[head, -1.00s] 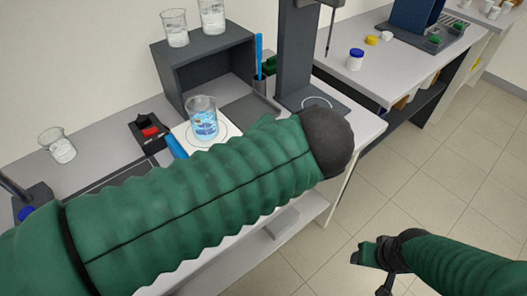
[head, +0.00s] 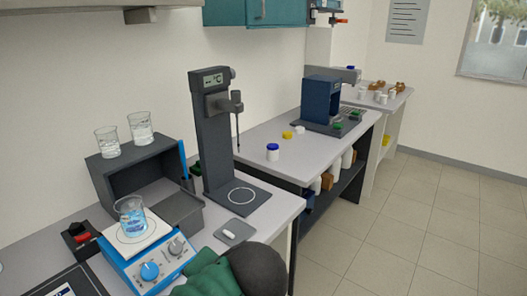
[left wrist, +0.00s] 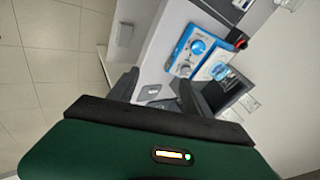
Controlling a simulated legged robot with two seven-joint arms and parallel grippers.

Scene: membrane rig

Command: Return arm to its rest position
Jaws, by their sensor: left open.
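My left arm (head: 210,278) shows only as a green sleeve with a dark rounded cap at the bottom of the head view; its hand is out of that view. In the left wrist view my left gripper (left wrist: 158,92) has its two dark fingers spread apart, with nothing seen between them but the bench edge and a small grey pad. My right arm and gripper are not in view. A beaker of blue liquid (head: 131,218) stands on the white top of a blue stirrer hotplate (head: 150,268). The hotplate also shows in the left wrist view (left wrist: 184,68), beyond the fingers.
A grey shelf box (head: 105,187) carries two beakers (head: 141,129). A dark stand with a display (head: 212,140) rises beside it. A grey pad (head: 235,232) lies near the bench's front edge. A second bench holds a blue-capped jar (head: 272,152). Floor (head: 400,245) at right is clear.

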